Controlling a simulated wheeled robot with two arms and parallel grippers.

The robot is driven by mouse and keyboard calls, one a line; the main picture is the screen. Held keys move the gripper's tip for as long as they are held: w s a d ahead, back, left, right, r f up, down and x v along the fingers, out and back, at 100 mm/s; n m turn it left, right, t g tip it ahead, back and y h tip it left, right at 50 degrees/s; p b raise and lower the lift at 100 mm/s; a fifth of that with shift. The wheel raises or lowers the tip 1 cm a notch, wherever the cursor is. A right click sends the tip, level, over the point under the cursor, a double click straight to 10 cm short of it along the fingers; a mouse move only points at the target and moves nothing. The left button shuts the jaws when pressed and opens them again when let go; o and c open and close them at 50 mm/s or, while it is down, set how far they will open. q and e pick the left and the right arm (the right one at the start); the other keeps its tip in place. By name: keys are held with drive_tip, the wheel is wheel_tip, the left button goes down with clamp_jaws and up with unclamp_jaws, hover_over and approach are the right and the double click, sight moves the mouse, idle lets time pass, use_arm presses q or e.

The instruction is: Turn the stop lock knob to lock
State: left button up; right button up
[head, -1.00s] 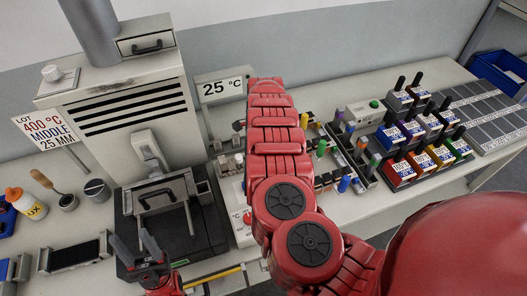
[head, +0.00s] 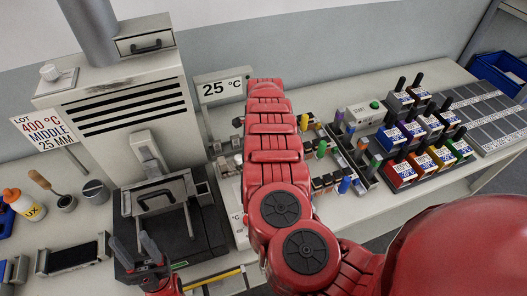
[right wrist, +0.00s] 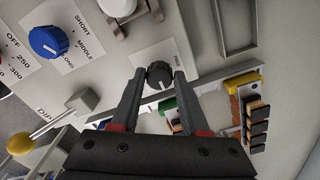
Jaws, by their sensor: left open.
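In the right wrist view a small black knob (right wrist: 159,75) with a light pointer line sits on a pale label plate with small, hard-to-read print. I take it for the stop lock knob. My right gripper (right wrist: 158,72) has its two fingers apart, one on each side of the knob. I cannot tell whether either finger touches it. In the head view my right arm covers this knob and the right gripper. My left gripper (head: 149,248) is open and empty in front of the grey press (head: 190,235).
A yellow ball-ended lever (right wrist: 21,145) is at lower left.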

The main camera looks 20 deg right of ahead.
drive_tip(key=o, duration=0.3)
wheel_tip(320, 180, up, 17)
drive_tip(key=p, duration=1.1)
drive_tip(key=shift+r, duration=0.15)
